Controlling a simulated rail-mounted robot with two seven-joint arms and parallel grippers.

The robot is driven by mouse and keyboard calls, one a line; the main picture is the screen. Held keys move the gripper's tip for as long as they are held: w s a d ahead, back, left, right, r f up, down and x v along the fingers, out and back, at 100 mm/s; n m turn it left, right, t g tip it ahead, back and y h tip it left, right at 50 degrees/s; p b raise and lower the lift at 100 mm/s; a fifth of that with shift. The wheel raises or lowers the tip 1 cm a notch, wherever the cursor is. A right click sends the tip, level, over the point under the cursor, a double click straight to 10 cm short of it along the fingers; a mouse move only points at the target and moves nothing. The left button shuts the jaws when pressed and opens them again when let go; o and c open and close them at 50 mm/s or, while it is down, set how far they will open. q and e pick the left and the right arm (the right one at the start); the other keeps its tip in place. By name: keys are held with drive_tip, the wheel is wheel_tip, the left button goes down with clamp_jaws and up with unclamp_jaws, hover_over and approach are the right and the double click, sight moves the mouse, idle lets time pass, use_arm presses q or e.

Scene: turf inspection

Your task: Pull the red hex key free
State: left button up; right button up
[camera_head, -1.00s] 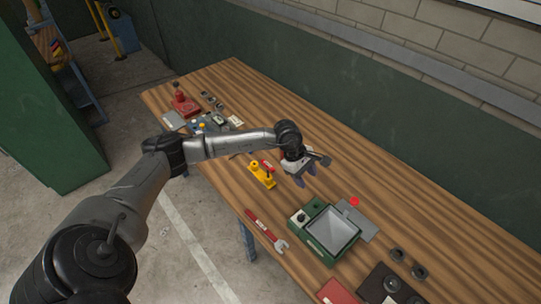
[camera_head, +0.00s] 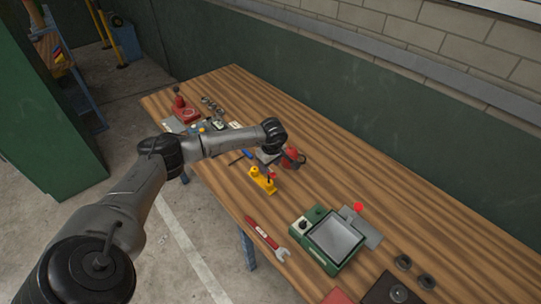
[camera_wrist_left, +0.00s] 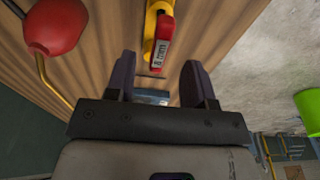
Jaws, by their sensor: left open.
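The red hex key (camera_head: 272,176) is a small red piece at the yellow holder (camera_head: 262,183) on the wooden bench. In the left wrist view its red labelled handle (camera_wrist_left: 162,45) lies against the yellow holder (camera_wrist_left: 152,14), just beyond the fingertips. My left gripper (camera_head: 267,157) is above the bench, just behind the holder in the head view. In the left wrist view my left gripper (camera_wrist_left: 157,75) is open, with its dark fingers apart and nothing between them. The hex key's shaft is hidden. My right gripper is not in view.
A red round object (camera_head: 292,158) stands close to the right of my left gripper; it shows as a red bulb (camera_wrist_left: 54,24) in the wrist view. A red wrench (camera_head: 263,234) and a green tray box (camera_head: 333,243) lie nearer.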

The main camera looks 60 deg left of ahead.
sight(269, 170)
use_arm(q)
drive_tip(key=shift+s+a+f, duration=0.1)
drive_tip(key=shift+a+f, duration=0.05)
drive_tip(key=shift+f, duration=1.35)
drive_tip(key=shift+a+f, duration=0.15)
drive_tip(key=shift+f, duration=1.3)
clamp_jaws()
